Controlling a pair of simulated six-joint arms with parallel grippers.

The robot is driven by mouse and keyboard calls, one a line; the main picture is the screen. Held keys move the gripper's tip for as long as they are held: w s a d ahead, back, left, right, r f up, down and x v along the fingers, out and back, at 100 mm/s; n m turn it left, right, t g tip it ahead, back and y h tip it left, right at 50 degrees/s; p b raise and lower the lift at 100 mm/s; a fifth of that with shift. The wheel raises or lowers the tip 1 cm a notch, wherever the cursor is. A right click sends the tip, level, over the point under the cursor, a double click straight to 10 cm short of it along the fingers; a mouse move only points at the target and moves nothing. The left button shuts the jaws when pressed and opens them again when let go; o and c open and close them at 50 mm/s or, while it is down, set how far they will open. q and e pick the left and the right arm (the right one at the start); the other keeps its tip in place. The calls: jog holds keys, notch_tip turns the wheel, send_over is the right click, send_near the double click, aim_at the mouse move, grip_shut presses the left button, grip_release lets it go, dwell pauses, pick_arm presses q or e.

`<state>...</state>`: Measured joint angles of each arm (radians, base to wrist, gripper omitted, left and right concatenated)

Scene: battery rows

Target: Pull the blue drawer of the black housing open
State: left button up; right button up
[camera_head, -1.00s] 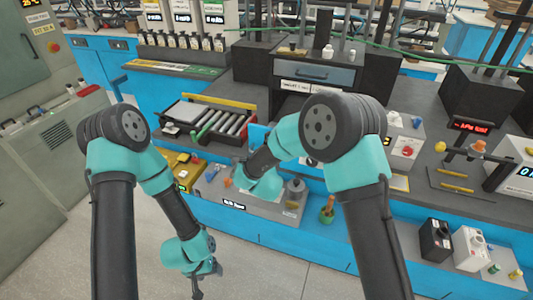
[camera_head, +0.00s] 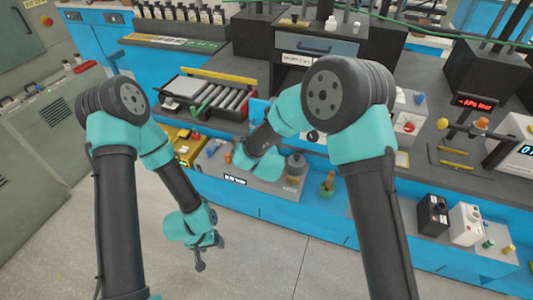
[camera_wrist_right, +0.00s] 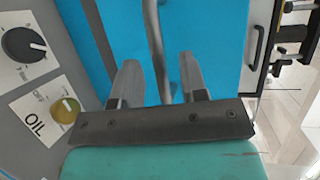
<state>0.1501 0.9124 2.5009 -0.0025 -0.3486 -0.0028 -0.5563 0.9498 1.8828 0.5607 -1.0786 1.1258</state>
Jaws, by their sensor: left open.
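The black housing (camera_head: 376,45) stands on the bench at the top of the head view. Its blue-grey drawer (camera_head: 318,44) faces me and looks shut. A white label strip lies below it. My left gripper (camera_head: 208,256) hangs open and empty low over the floor, far from the housing. My right gripper is hidden behind its own arm in the head view. In the right wrist view my right gripper (camera_wrist_right: 160,72) has its fingers apart, over a blue surface. A thin grey bar (camera_wrist_right: 155,40) shows between the fingers; I cannot tell whether they touch it.
A roller conveyor (camera_head: 218,98) sits left of the housing. A grey control box with knobs (camera_wrist_right: 35,80) is close by my right gripper. A black and a white box (camera_head: 466,224) stand at the right. The floor in front is clear.

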jog(key=v, duration=1.4)
jog(key=shift+s, duration=0.4)
jog(key=shift+d, duration=0.15)
jog(key=s+d+f+n+g, duration=0.2)
jog(key=d+f+n+g, duration=0.55)
jog(key=d+f, duration=0.8)
jog(key=s+d+f+n+g+y, duration=0.1)
jog(key=s+d+f+n+g, duration=0.6)
jog(key=s+d+f, duration=0.4)
jog(key=s+f+n, duration=0.1)
jog(key=s, duration=0.2)
jog(key=shift+s+f+y, duration=0.2)
jog(key=shift+s+y, duration=0.2)
dwell(0.4)
